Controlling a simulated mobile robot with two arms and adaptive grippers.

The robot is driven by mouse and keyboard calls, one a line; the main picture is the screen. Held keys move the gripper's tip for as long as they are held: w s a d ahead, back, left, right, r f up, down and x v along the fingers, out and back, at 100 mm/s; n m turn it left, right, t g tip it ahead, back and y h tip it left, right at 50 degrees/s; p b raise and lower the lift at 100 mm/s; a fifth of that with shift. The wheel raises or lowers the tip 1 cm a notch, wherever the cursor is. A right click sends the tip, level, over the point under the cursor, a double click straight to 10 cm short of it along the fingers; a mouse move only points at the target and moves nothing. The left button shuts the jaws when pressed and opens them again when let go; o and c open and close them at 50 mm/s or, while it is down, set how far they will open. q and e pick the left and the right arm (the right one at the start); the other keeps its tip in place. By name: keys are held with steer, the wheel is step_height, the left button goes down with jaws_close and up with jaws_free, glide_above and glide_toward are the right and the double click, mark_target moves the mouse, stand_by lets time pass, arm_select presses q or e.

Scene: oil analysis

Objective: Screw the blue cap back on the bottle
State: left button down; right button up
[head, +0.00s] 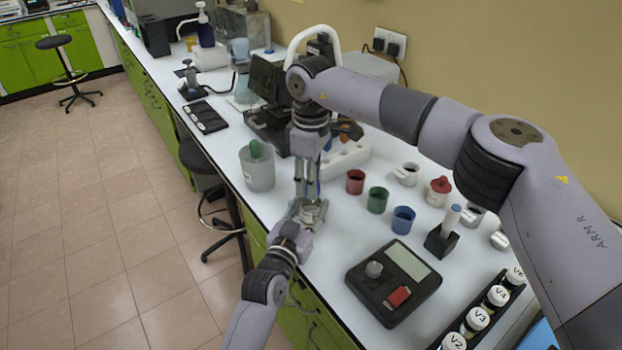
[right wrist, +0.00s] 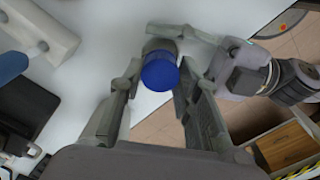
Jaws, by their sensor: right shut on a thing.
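The blue cap (right wrist: 160,73) sits between the fingers of my right gripper (right wrist: 158,88) in the right wrist view. In the head view my right gripper (head: 307,190) points straight down near the bench's front edge, shut on the cap. The bottle (right wrist: 160,46) shows as a pale grey rim just past the cap, in line with it; whether they touch I cannot tell. My left gripper (right wrist: 205,52) reaches in from the right there, its fingers around the bottle. In the head view my left gripper (head: 312,211) is directly below the right one, and the bottle is mostly hidden.
Red (head: 355,181), green (head: 377,199) and blue (head: 402,219) cups stand to the right. A dark device (head: 393,282) and a vial rack (head: 484,318) lie nearer me. A white rack (head: 345,158) is behind.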

steer(key=o, duration=0.7)
steer(key=shift+o, duration=0.2)
steer(key=shift+r, duration=0.15)
steer(key=shift+r, duration=2.1)
steer(key=shift+c, duration=0.5)
